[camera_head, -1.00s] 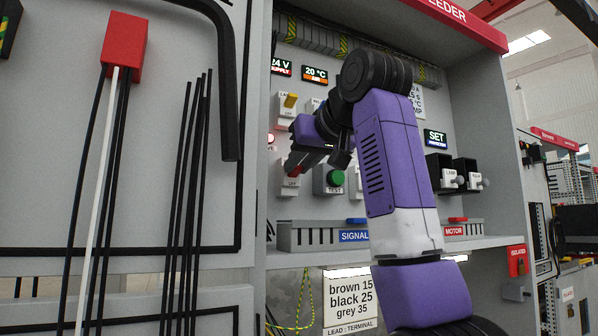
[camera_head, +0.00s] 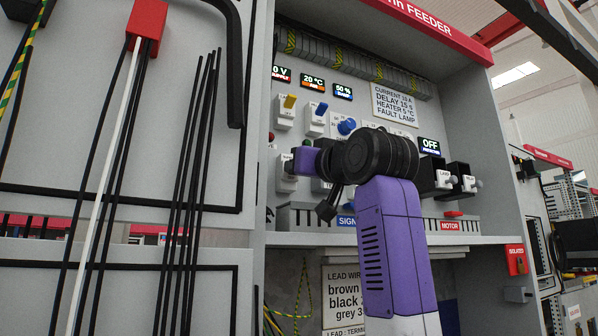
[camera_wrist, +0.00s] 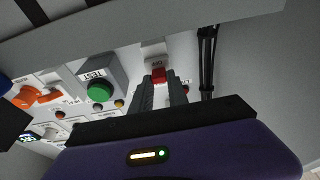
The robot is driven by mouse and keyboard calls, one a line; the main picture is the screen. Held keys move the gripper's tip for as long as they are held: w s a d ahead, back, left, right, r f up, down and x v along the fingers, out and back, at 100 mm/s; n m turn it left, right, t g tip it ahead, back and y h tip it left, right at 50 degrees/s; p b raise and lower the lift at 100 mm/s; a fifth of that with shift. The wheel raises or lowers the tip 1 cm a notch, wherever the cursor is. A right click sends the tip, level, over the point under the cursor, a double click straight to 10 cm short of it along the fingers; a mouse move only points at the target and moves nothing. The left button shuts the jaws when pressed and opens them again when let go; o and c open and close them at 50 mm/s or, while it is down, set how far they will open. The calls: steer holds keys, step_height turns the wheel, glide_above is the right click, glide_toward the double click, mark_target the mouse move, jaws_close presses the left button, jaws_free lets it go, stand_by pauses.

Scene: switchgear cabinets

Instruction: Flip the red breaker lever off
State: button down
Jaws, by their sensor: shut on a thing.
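The red breaker lever (camera_wrist: 159,75) shows in the wrist view on a pale switch plate (camera_wrist: 155,53) with a label that appears upside down. My gripper (camera_wrist: 160,84) is shut on the lever, with a dark finger on each side of it. In the head view my gripper (camera_head: 292,161) is at the left of the panel, in front of the breaker's plate (camera_head: 286,185). The lever itself is hidden there behind my gripper.
A green TEST button (camera_wrist: 100,91) is beside the breaker. Yellow (camera_head: 290,101) and blue (camera_head: 322,108) levers are above it. A display reads OFF (camera_head: 430,146). The grey SIGNAL and MOTOR trough (camera_head: 296,216) lies below. The cabinet's left wall is close to my gripper.

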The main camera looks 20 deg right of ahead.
stand_by(0.3)
steer(key=c, duration=1.3)
jaws_free()
steer(key=b+v, duration=0.2)
steer(key=v, duration=0.6)
steer(key=shift+b, duration=0.3)
